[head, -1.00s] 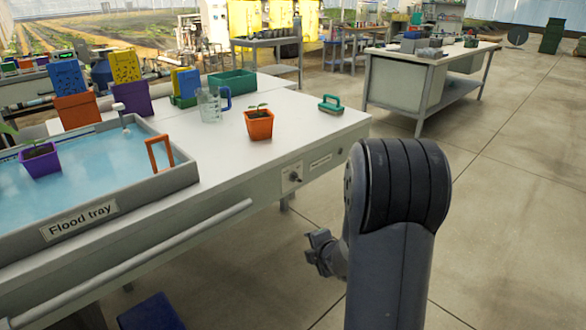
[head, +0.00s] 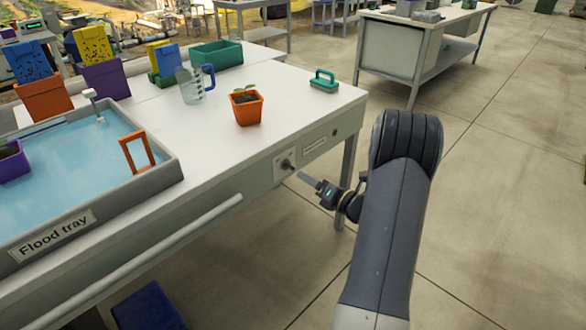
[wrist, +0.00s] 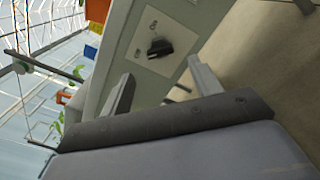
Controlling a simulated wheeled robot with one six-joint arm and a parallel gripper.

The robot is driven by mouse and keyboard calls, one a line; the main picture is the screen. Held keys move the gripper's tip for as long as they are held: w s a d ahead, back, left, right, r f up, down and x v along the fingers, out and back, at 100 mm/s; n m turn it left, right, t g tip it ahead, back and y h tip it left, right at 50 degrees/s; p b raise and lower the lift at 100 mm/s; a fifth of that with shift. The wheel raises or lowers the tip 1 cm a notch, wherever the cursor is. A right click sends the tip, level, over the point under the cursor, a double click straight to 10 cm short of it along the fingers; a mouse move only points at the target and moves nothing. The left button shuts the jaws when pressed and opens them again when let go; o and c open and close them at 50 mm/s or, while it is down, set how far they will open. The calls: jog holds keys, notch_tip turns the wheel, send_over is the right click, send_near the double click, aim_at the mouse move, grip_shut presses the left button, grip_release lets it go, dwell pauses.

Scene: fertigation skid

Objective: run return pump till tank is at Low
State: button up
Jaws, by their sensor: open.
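A dark rotary knob (head: 287,165) sits on a pale plate on the bench's front face. In the wrist view the knob (wrist: 160,46) lies ahead of the gap between my fingers, apart from them. My gripper (head: 308,181) is just right of the knob in the head view and points at it. In the wrist view my gripper (wrist: 160,88) is open and empty. The grey flood tray (head: 150,191) holds blue water, with an orange frame (head: 147,165) at its right end. No Low mark is readable. The tank and pump cannot be made out for certain.
On the bench top stand an orange pot with a seedling (head: 248,110), a measuring jug (head: 190,88), a green-handled block (head: 324,82) and a green tray (head: 216,55). A rail (head: 150,256) runs along the bench front. The floor to the right is clear.

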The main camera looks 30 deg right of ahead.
aim_at(291, 168)
jog(key=x, duration=0.7)
jog(key=shift+w, duration=0.1)
jog(key=shift+c, duration=0.4)
jog(key=c, duration=0.9)
